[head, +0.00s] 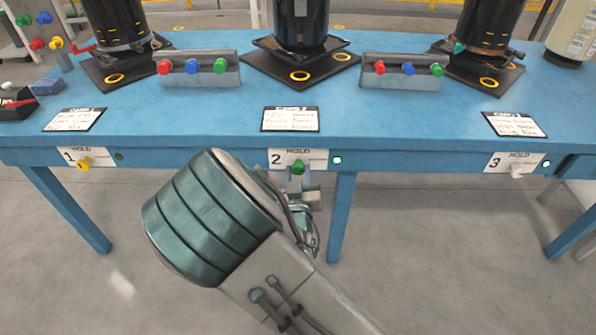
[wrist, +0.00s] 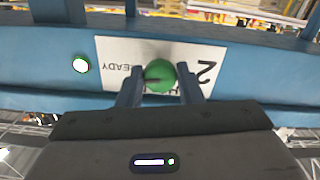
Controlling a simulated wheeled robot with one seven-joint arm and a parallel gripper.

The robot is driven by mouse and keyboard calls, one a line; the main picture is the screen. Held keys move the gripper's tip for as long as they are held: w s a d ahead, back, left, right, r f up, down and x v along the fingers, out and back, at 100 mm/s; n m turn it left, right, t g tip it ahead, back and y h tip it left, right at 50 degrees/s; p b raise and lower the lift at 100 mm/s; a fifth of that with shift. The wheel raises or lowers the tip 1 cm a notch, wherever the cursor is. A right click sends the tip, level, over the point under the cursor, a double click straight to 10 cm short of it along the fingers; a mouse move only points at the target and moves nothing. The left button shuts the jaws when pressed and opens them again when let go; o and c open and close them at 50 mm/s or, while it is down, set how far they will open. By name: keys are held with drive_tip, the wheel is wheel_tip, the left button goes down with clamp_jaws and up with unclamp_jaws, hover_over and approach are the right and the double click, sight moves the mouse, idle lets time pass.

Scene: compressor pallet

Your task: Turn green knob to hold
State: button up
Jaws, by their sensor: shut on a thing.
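The green knob (head: 299,167) sits on the white plate marked 2 (head: 318,157), below the word HOLD, on the front edge of the blue table. In the wrist view the green knob (wrist: 160,76) is between the two fingers of my gripper (wrist: 160,86), which is shut on it. The plate (wrist: 115,60) appears upside down there, with READY readable to the left of the knob. A dark pointer line on the knob is roughly level in the wrist view. In the head view my gripper is mostly hidden behind my arm.
A lit indicator (head: 337,160) is right of plate 2. A yellow knob (head: 83,165) is at station 1 and a white knob (head: 517,170) at station 3. Compressors, coloured-knob blocks and cards stand on the blue table (head: 200,125). The floor below is open between the legs.

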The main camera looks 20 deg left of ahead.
drive_tip(key=n+p, duration=0.2)
drive_tip(key=n, duration=0.2)
drive_tip(key=shift+r+n+p, duration=0.15)
drive_tip(key=shift+n+p, duration=0.15)
drive_tip(key=n+p, duration=0.2)
drive_tip(key=n, duration=0.1)
drive_tip(key=shift+n, duration=0.3)
drive_tip(key=n+p, duration=0.2)
drive_tip(key=n, duration=0.2)
drive_tip(key=shift+p, duration=0.3)
drive_tip(key=shift+n+p, duration=0.75)
drive_tip(key=shift+n, duration=1.05)
drive_tip(key=o, duration=0.9)
drive_tip(key=shift+o, duration=0.2)
